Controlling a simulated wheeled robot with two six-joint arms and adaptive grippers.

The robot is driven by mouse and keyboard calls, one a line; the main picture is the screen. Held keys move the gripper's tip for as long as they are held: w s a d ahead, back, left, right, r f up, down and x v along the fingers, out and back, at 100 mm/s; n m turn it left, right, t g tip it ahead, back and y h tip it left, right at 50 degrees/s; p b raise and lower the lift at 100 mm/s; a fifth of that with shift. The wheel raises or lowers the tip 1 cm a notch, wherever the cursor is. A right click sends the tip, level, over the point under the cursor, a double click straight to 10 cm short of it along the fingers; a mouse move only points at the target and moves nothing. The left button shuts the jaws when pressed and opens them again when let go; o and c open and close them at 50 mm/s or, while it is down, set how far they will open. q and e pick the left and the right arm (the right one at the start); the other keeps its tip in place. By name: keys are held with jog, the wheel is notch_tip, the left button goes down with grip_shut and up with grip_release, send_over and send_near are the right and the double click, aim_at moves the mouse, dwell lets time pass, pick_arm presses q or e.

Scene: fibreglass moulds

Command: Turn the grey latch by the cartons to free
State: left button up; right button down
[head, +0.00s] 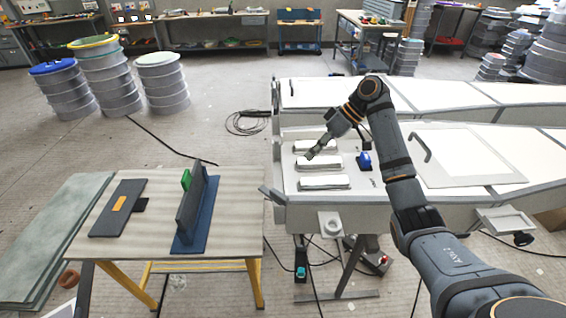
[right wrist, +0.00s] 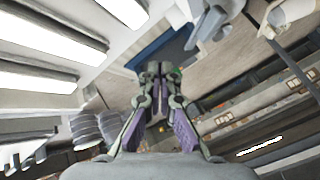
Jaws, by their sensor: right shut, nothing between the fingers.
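My right gripper (head: 313,150) is shut and empty over the white panel with three long pale slots (head: 323,182). In the right wrist view its closed fingers (right wrist: 155,75) show, holding nothing. A grey lever-like fitting (head: 270,198) sits at the near left corner of the white mould bench, apart from the gripper. A grey fitting (right wrist: 215,20) also shows at the top of the right wrist view. A grey bracket (head: 505,219) with a dark knob stands at the bench's near right edge, near a brown carton-like box (head: 549,217). I cannot tell which is the latch. My left gripper is out of view.
A blue object (head: 364,161) stands on the panel beside my right arm. A grey handle (head: 421,147) rises from the white lid behind the arm. A low table (head: 135,250) with dark plates stands at left. Cables cross the floor between the tables.

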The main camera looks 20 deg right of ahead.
aim_at(273, 194)
jog(key=x, duration=0.3)
jog(key=p+x, duration=0.1)
jog(key=x, duration=0.2)
jog(key=a+x, duration=0.1)
jog(key=x, duration=0.3)
jog(key=shift+s+r+p, duration=0.25)
jog(key=shift+r+p, duration=0.05)
jog(key=shift+p, duration=0.05)
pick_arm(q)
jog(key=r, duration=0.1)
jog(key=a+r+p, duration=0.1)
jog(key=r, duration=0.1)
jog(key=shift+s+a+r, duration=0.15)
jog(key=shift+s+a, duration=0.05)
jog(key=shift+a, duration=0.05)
pick_arm(e)
jog(key=s+a, duration=0.2)
jog(key=a, duration=0.1)
jog(key=shift+a, duration=0.2)
pick_arm(q)
jog(key=shift+p, duration=0.3)
